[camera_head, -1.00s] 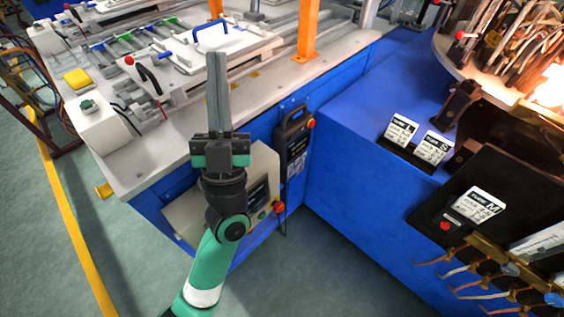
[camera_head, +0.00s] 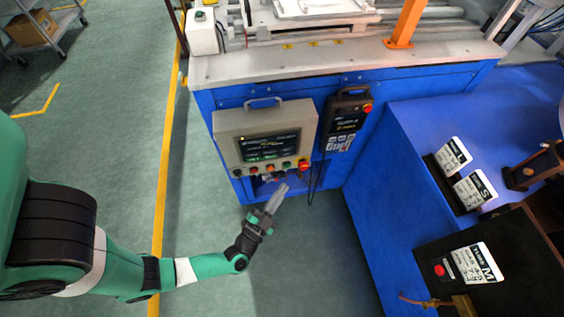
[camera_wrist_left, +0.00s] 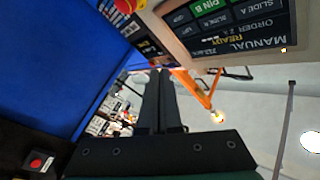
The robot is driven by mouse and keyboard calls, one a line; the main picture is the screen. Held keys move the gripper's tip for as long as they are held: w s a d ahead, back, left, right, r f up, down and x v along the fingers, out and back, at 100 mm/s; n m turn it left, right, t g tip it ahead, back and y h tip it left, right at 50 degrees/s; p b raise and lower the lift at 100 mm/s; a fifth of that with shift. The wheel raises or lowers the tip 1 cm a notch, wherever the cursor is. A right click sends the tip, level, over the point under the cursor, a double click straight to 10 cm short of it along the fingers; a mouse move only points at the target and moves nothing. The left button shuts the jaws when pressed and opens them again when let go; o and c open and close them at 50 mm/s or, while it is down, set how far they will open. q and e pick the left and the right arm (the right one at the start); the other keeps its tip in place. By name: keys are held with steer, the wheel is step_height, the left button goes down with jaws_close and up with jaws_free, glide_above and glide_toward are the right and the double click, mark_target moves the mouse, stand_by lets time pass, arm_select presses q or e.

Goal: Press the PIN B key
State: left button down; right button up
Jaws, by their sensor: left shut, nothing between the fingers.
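The grey control panel (camera_head: 225,122) hangs on the blue bench front, with a dark screen (camera_head: 268,147) and a row of coloured buttons (camera_head: 270,172) below it. In the left wrist view the screen (camera_wrist_left: 235,30) appears upside down at the upper right and reads MANUAL and READY. A green PIN B label (camera_wrist_left: 211,6) shows at the top edge, partly cut off. My left gripper (camera_head: 282,187) is shut and empty, just below the panel's button row in the picture. Its fingers also show in the left wrist view (camera_wrist_left: 160,75). I cannot tell if it touches anything. My right gripper is out of view.
A black hand pendant (camera_head: 345,118) with a red knob hangs right of the panel. The blue cabinet (camera_head: 420,110) stands at the right with L and S cards (camera_head: 462,172) and a black box (camera_head: 436,250) with an M card. Floor left of the bench is free.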

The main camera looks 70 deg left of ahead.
arm_select(q)
steer(key=s+f, duration=0.1)
steer(key=s, duration=0.1)
steer(key=b, duration=0.7)
glide_toward(277, 156)
steer(key=x, duration=0.4)
steer(key=shift+w+d+r, duration=0.1)
steer(key=shift+w+r, duration=0.25)
stand_by(1.3)
steer(key=shift+w+a+b, duration=0.1)
steer(key=shift+a+b, duration=0.3)
steer(key=shift+b, duration=0.35)
